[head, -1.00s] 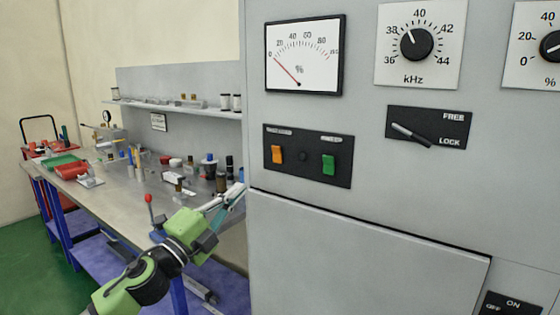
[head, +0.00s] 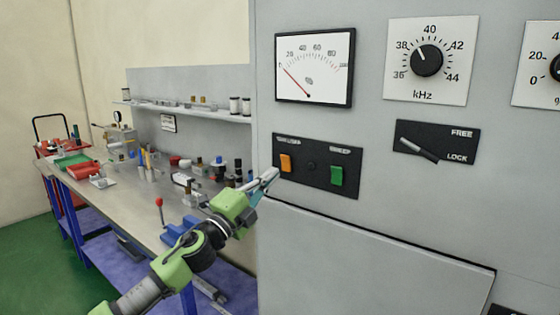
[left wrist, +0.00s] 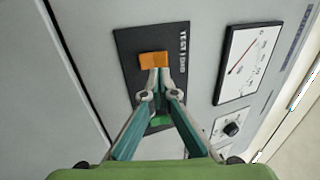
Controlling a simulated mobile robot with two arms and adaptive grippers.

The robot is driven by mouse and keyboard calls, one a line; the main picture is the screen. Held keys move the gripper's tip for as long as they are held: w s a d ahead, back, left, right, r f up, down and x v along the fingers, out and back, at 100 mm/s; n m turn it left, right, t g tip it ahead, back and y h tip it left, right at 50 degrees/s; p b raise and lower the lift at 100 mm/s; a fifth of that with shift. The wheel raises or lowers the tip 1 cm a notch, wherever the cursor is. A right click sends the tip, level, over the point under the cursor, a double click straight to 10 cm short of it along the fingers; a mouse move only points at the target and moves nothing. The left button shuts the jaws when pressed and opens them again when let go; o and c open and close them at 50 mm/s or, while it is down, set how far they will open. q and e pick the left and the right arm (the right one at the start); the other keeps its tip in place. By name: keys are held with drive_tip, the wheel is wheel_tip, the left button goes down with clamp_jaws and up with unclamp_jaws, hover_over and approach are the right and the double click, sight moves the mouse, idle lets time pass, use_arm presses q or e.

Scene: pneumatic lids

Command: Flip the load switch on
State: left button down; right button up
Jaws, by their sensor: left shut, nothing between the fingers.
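The load switch is an orange rocker (head: 286,163) at the left end of a black switch panel (head: 312,181) on the grey cabinet. In the left wrist view the orange rocker (left wrist: 154,59) sits beside the "TEST LOAD" label. My left gripper (head: 274,174) is shut and empty, just left of and below the rocker in the head view. In the left wrist view its fingertips (left wrist: 160,74) overlap the rocker's near edge. I cannot tell whether they touch it. A green rocker (head: 337,176) is on the same panel, partly hidden by the fingers in the left wrist view.
Above the panel is a percent meter (head: 314,67), its needle at the low end. A kHz knob (head: 427,61) and a FREE/LOCK lever (head: 419,150) are to the right. A cluttered workbench (head: 127,193) stands left of the cabinet.

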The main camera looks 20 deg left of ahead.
sight(286, 160)
use_arm(q)
drive_tip(key=shift+p+x, duration=0.45)
drive_tip(key=shift+x, duration=1.8)
